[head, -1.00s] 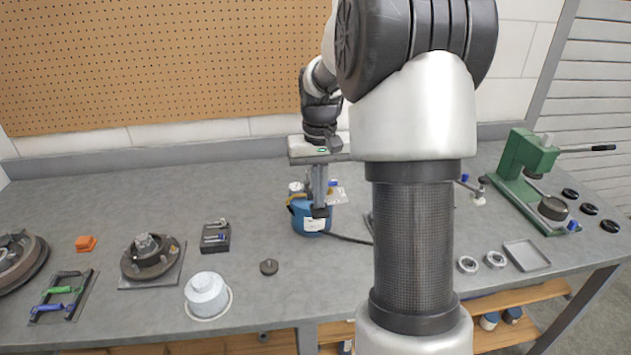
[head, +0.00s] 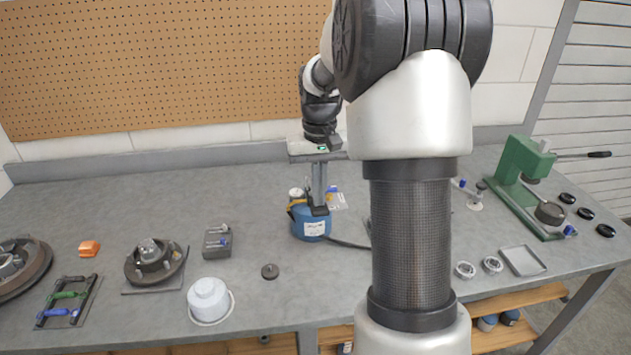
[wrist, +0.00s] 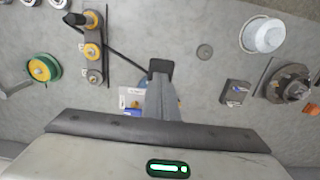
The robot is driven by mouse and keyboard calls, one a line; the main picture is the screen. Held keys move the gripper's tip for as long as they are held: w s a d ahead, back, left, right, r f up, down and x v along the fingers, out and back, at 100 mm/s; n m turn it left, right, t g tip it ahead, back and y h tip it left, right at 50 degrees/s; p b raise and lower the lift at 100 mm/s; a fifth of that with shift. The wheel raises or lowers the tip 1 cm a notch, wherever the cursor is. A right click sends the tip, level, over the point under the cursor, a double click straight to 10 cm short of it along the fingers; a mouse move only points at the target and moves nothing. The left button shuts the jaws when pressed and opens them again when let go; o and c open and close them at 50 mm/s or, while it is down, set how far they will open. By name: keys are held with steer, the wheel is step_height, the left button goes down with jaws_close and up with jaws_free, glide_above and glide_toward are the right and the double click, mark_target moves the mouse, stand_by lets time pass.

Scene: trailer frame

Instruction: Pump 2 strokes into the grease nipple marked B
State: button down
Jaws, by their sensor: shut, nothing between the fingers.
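In the wrist view the shut fingertips (wrist: 160,68) cover most of the pot. A black hose (head: 347,243) runs from the pot behind my arm. In the wrist view the hose (wrist: 125,60) leads to a grey strip with several round yellow-ringed fittings (wrist: 92,50), perhaps the nipples. No letter B is readable. My arm hides most of this strip in the head view.
A white capped tub (head: 208,300), a hub (head: 150,260), a dark block (head: 217,242) and a small dark disc (head: 270,271) stand left. A green press (head: 525,175) and a tray (head: 523,260) stand right. A printed card (head: 337,198) lies behind the pot.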

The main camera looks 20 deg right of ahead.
step_height(320, 180, up, 8)
steer(key=p, duration=0.5)
steer(key=shift+w+f+p, duration=0.2)
steer(key=shift+p, duration=0.15)
steer(key=s+a+r+n+t+p, duration=0.1)
steer(key=s+a+r+n+t, duration=0.15)
steer(key=s+a+r, duration=0.75)
steer(key=s+a+r+t, duration=0.1)
steer(key=s+a+t, duration=0.2)
steer(key=s, duration=1)
steer(key=shift+a+r+n+p, duration=0.2)
steer(key=shift+a+n+p, duration=0.15)
steer(key=shift+a, duration=0.3)
